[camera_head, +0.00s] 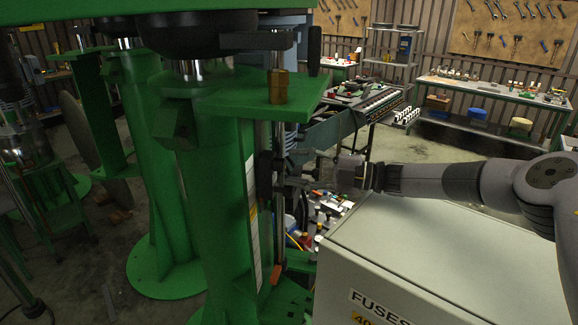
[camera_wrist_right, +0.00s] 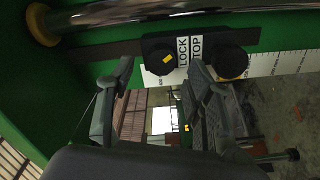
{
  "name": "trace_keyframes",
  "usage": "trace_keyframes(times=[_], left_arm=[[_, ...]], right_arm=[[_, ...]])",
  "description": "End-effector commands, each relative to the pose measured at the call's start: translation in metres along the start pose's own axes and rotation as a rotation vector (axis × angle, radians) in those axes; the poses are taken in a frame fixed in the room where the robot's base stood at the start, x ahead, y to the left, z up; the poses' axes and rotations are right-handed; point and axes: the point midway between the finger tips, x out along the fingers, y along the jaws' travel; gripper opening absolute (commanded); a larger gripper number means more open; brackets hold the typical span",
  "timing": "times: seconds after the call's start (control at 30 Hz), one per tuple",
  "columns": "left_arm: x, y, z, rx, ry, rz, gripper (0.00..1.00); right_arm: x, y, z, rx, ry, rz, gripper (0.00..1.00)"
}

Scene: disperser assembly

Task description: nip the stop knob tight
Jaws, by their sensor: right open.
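A dark block with a white label reading LOCK and STOP (camera_wrist_right: 190,50) sits on the green column in the right wrist view. A round black knob with a yellow mark, the stop knob (camera_wrist_right: 231,62), is on the STOP side. Contact cannot be told. In the head view my right gripper (camera_head: 290,181) is beside the dark block (camera_head: 265,176). My left gripper is not in view.
A metal rod (camera_wrist_right: 140,12) and a white scale (camera_wrist_right: 285,63) run by the block. A brass nut (camera_head: 278,87) is on the green bracket above. A grey fuse cabinet (camera_head: 430,245) stands below my right arm. Benches stand behind.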

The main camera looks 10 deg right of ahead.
Motion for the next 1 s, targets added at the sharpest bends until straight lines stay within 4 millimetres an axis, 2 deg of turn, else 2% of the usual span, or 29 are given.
trace_keyframes(times=[0.03,0.2,0.4,0.6,1.0], left_arm=[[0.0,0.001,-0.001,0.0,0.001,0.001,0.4],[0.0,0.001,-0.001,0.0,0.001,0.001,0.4],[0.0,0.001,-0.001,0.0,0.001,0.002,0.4],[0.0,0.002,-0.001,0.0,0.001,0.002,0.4],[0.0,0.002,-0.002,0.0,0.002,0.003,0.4]], right_arm=[[-0.013,0.001,0.001,0.0,-0.004,0.002,0.47],[-0.05,0.001,0.001,0.0,-0.004,0.003,0.47],[-0.081,0.001,0.001,-0.001,-0.002,0.002,0.47],[-0.092,0.0,0.0,-0.001,-0.001,0.001,0.47],[-0.092,0.0,0.0,0.0,0.0,0.001,0.47]])
